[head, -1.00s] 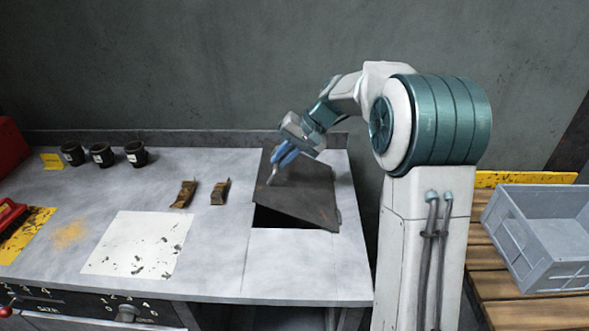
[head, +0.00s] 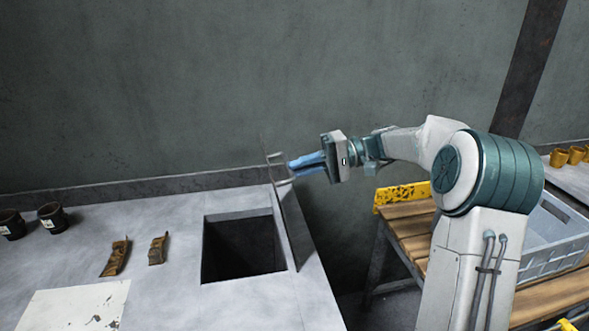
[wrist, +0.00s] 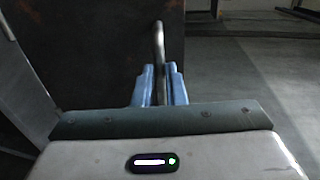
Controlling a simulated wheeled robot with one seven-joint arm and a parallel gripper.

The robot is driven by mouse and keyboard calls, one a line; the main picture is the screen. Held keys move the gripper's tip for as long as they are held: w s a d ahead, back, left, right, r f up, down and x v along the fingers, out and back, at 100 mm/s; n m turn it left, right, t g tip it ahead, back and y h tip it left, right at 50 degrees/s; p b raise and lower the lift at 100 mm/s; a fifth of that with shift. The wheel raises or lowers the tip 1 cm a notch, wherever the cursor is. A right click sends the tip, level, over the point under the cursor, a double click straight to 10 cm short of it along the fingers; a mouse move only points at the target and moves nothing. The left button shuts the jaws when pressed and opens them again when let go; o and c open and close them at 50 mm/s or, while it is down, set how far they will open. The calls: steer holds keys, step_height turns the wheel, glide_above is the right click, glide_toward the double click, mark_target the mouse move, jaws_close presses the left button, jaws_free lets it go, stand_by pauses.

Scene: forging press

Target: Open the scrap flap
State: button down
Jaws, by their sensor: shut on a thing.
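The scrap flap (head: 293,228) is a dark plate standing nearly upright along the right edge of a square dark opening (head: 240,248) in the grey bench top. Its metal handle (head: 276,160) sticks out near its upper edge. My gripper (head: 292,166) is at the top of the flap, with its blue fingers shut on the handle. In the wrist view, the handle (wrist: 159,50) runs between the two blue fingers (wrist: 159,85), and the flap (wrist: 100,45) fills the upper left behind them. The bottom of the opening is too dark to see.
Two brown metal pieces (head: 116,257) (head: 158,248) lie left of the opening, near a white sheet (head: 75,305). Dark cups (head: 52,217) stand at far left. A wooden table (head: 408,232) with a grey crate (head: 555,240) is on the right, past a floor gap.

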steer(key=w+d+f, duration=0.1)
steer(key=d+f, duration=0.3)
steer(key=d, duration=0.4)
steer(key=shift+f, duration=0.15)
steer(key=shift+d, duration=0.1)
steer(key=c, duration=1.7)
jaws_free()
steer(key=shift+f, duration=0.1)
steer(key=shift+o, duration=1)
steer(key=shift+w, duration=0.15)
steer(key=shift+r, duration=0.25)
